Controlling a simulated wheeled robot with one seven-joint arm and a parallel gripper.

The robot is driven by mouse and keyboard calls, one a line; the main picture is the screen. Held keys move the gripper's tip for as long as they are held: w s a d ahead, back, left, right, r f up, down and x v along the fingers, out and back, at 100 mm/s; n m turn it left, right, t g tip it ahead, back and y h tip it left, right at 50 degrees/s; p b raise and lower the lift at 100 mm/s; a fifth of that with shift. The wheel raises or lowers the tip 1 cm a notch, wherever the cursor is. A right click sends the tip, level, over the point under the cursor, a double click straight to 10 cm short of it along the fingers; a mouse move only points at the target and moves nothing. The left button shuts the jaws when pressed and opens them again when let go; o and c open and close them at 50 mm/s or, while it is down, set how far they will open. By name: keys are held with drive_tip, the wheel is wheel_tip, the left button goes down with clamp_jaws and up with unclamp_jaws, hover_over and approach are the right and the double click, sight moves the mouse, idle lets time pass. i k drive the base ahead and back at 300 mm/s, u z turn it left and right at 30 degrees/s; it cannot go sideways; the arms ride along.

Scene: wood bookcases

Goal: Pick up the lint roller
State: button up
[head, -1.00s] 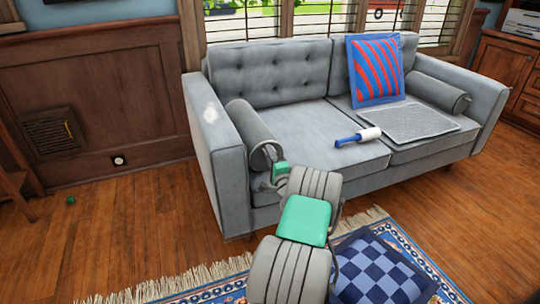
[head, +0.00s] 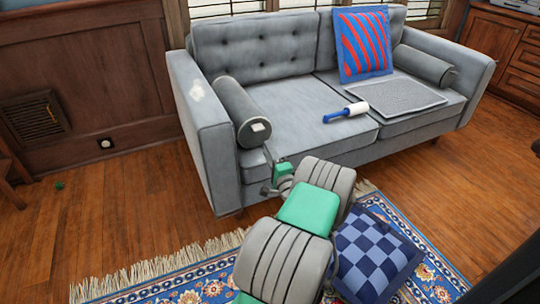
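The lint roller (head: 346,112) lies on the grey sofa's seat, near the gap between the two cushions. Its blue handle points left and its white roll points right. My arm reaches up from the bottom of the head view, and my gripper (head: 268,160) is at the sofa's front edge, left of and below the lint roller and apart from it. The gripper is small and partly hidden by my own arm, so its fingers are not clear.
The grey sofa (head: 290,105) holds two bolsters, a red-and-blue striped pillow (head: 363,45) and a grey mat (head: 396,97). A blue checkered cushion (head: 372,255) lies on the patterned rug (head: 205,283) to the right of my arm.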

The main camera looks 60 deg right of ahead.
sight(356, 109)
drive_tip(key=z, duration=2.45)
